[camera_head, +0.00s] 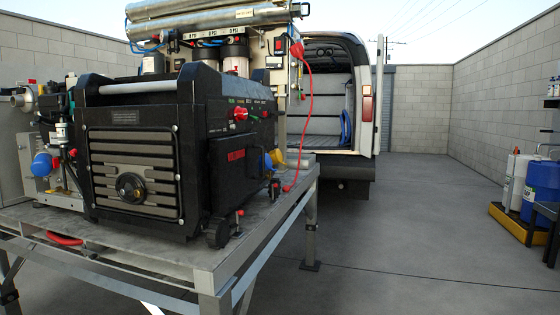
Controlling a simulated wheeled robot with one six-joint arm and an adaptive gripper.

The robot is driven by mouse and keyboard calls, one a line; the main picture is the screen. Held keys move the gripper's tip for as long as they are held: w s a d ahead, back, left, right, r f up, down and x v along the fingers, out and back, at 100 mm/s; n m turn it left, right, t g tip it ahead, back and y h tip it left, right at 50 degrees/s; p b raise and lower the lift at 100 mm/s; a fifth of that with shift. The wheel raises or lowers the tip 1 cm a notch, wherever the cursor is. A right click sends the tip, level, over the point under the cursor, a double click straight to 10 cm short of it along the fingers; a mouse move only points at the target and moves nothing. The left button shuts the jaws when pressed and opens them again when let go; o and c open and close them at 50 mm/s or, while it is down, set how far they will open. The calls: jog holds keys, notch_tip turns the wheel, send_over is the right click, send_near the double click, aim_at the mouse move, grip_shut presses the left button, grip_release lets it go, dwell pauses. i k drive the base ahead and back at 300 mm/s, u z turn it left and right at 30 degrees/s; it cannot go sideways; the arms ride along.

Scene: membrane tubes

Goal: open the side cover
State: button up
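A black box-shaped machine (155,105) stands on a metal table in the head view. Its near side carries a grey slatted panel (150,150), which looks like the side cover. The panel sits flush in the black housing and appears closed. A round dark knob (131,187) is set low in the middle of the panel.
The grey table (140,256) has open legs and a protruding front corner. A membrane tube rig (215,15) stands behind the machine; a red cable (311,100) hangs at its right. An open van (340,90) is behind. Floor at centre right is clear; jugs (540,187) stand far right.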

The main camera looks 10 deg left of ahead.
aim_at(233, 159)
jog(key=u, duration=0.4)
jog(key=i, duration=0.9)
jog(key=u, duration=0.6)
